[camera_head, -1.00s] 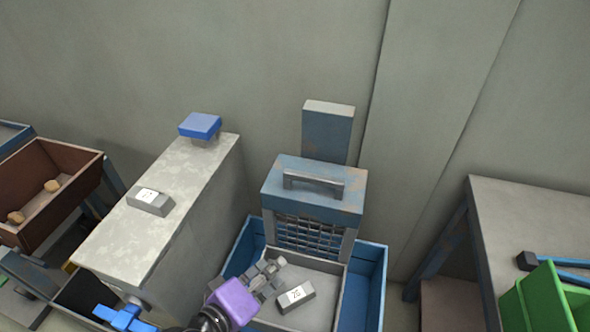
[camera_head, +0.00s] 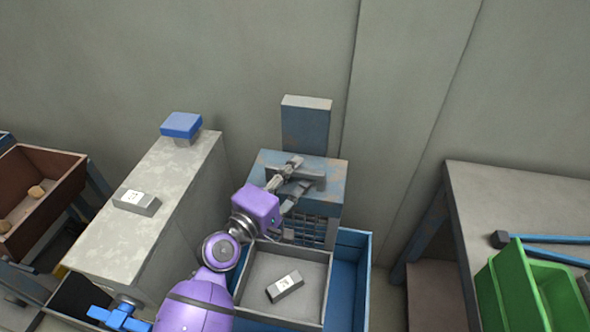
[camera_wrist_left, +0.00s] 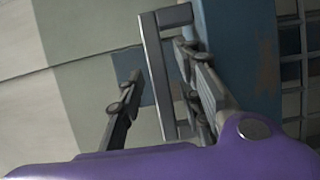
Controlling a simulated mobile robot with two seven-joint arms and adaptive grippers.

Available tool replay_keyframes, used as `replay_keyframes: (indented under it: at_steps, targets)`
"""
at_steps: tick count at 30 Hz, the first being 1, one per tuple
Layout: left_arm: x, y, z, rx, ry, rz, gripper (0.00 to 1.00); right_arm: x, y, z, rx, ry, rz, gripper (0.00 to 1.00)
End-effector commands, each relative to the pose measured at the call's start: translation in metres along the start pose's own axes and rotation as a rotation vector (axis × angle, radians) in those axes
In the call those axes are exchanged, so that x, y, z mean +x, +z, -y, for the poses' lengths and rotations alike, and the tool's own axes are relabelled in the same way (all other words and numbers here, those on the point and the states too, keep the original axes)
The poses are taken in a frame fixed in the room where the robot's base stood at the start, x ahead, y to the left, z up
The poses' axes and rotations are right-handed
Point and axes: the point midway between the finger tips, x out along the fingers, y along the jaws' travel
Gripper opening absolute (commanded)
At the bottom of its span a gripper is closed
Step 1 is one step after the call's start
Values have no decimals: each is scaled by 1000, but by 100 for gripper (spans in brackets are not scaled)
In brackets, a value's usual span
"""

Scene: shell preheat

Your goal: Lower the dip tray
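A worn blue carriage (camera_head: 335,190) with a grey bar handle (camera_head: 313,176) on top and a wire mesh front (camera_head: 303,229) stands in front of a blue post (camera_head: 306,127). I take it as the dip tray's raised part. My left gripper (camera_head: 296,181) is at the handle. In the left wrist view its two fingers (camera_wrist_left: 160,95) are spread, one on each side of the handle bar (camera_wrist_left: 157,75), with a visible gap on the left finger's side. Contact on the other side cannot be told. My right gripper is not in view.
Below lies a grey tray (camera_head: 320,290) with a labelled grey block (camera_head: 285,286), inside a blue bin (camera_head: 355,270). A grey counter (camera_head: 130,240) with another labelled block (camera_head: 137,201) and a blue knob (camera_head: 182,125) stands left. A green crate (camera_head: 510,285) is at right.

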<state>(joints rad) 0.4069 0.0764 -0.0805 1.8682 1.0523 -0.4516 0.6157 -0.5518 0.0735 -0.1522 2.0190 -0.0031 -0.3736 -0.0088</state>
Motion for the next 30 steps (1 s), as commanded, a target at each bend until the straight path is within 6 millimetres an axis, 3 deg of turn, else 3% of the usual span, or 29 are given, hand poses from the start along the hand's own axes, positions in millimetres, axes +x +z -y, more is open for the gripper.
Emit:
replay_keyframes:
  at_steps: [11,19,30]
  targets:
    - [10,0,1,1,-2,-1,33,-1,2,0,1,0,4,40]
    - [9,0,1,1,-1,0,0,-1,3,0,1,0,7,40]
    - [9,0,2,-1,-2,0,0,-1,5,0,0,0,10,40]
